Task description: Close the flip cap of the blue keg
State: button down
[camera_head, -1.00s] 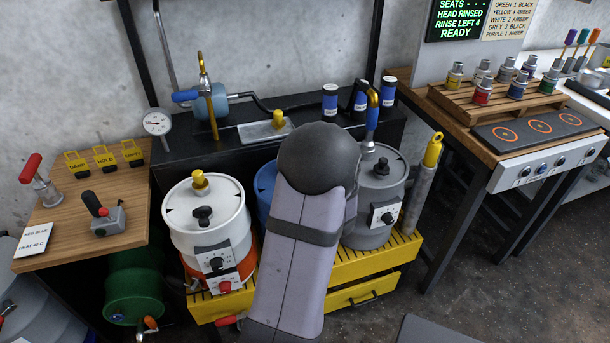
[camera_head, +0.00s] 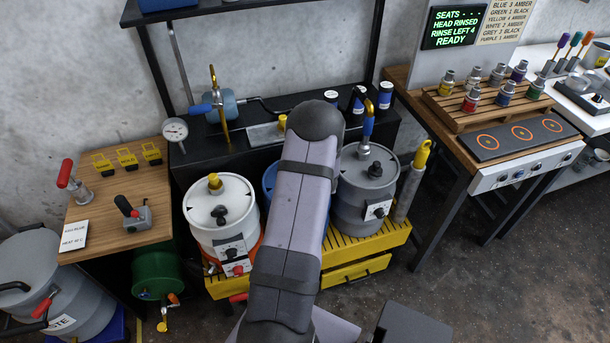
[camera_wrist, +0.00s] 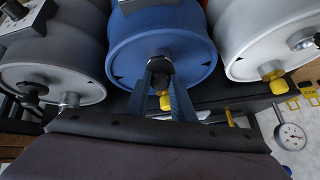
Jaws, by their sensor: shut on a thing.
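The blue keg (camera_wrist: 190,45) stands in the middle of the wrist view; in the head view only a strip of it (camera_head: 269,182) shows beside my arm. Its top carries a black knob-like part (camera_wrist: 159,67) with a grey base, and a yellow fitting (camera_wrist: 165,101) near the rim. My gripper (camera_wrist: 161,78) reaches over the keg top, its two fingers closed around the black part. The yellow fitting shows between the fingers, closer to the palm. I cannot tell which part is the flip cap, or its angle. In the head view my arm hides the gripper.
A white keg (camera_head: 228,215) and a grey keg (camera_head: 365,195) stand close on either side, on a yellow slatted stand (camera_head: 392,236). A black shelf (camera_head: 215,150) with a brass tap (camera_head: 220,110) is behind. A dial gauge (camera_head: 175,131) stands at the left.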

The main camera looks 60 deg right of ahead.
jog(key=shift+w+d+r+g+y+p, duration=0.1)
jog(key=shift+w+r+g+y+p, duration=0.2)
jog(key=shift+p, duration=1.75)
jog(key=shift+s+f+p, duration=0.1)
jog(key=shift+f+p, duration=0.25)
jog(key=shift+p, duration=0.15)
jog(key=c, duration=1.5)
grip_release()
jog(key=shift+d, duration=0.1)
jog(key=shift+r, duration=0.15)
jog(key=shift+b+v, duration=0.3)
jog(key=shift+v, duration=3.25)
